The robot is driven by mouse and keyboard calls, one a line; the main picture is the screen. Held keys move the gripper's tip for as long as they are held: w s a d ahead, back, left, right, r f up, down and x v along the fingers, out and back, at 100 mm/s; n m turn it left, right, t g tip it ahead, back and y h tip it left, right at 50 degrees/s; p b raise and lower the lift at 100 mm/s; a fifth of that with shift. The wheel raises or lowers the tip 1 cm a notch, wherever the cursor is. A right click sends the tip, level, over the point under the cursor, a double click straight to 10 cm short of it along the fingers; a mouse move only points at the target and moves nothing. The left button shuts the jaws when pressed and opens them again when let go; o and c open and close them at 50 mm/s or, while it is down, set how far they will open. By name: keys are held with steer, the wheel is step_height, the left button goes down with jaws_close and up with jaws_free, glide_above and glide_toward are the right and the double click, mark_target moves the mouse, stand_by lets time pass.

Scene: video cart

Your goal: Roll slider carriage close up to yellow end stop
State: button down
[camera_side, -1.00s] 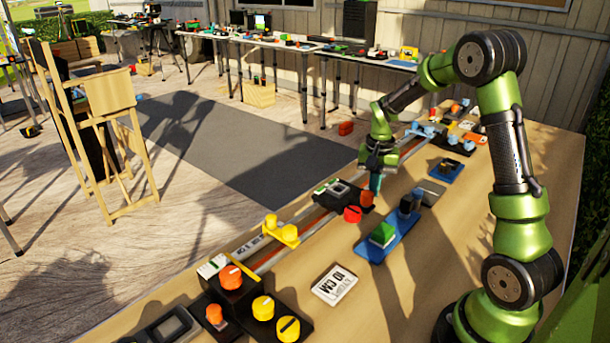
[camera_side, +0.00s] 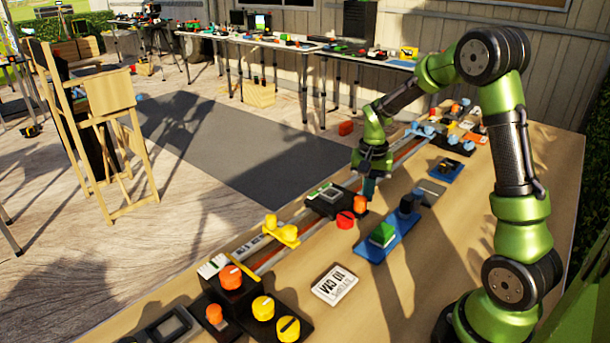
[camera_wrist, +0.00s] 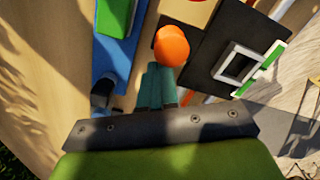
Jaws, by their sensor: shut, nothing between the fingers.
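The slider carriage (camera_side: 322,205) is a black block with a pale-framed screen, a red knob and an orange knob (camera_side: 360,203). It sits on the long rail (camera_side: 272,262). The yellow end stop (camera_side: 283,233) stands on the rail to the lower left, with a short gap to the carriage. My gripper (camera_side: 369,188) is shut and empty, pointing down behind the orange knob, on the side away from the end stop. In the wrist view the teal fingertips (camera_wrist: 160,75) are at the orange knob (camera_wrist: 172,46); I cannot tell if they touch. The carriage (camera_wrist: 215,50) shows beside them.
A blue plate with a green block (camera_side: 383,235) lies right of the rail. A printed card (camera_side: 334,284) lies nearer. Orange and yellow knobs on black boxes (camera_side: 263,308) stand by the near rail end. Blue pieces (camera_side: 423,130) sit at the far end.

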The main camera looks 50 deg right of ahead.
mark_target(348, 215)
steer(key=shift+a, duration=5.05)
steer(key=shift+d, duration=0.1)
steer(key=shift+d, duration=0.75)
steer(key=shift+r, duration=3.5)
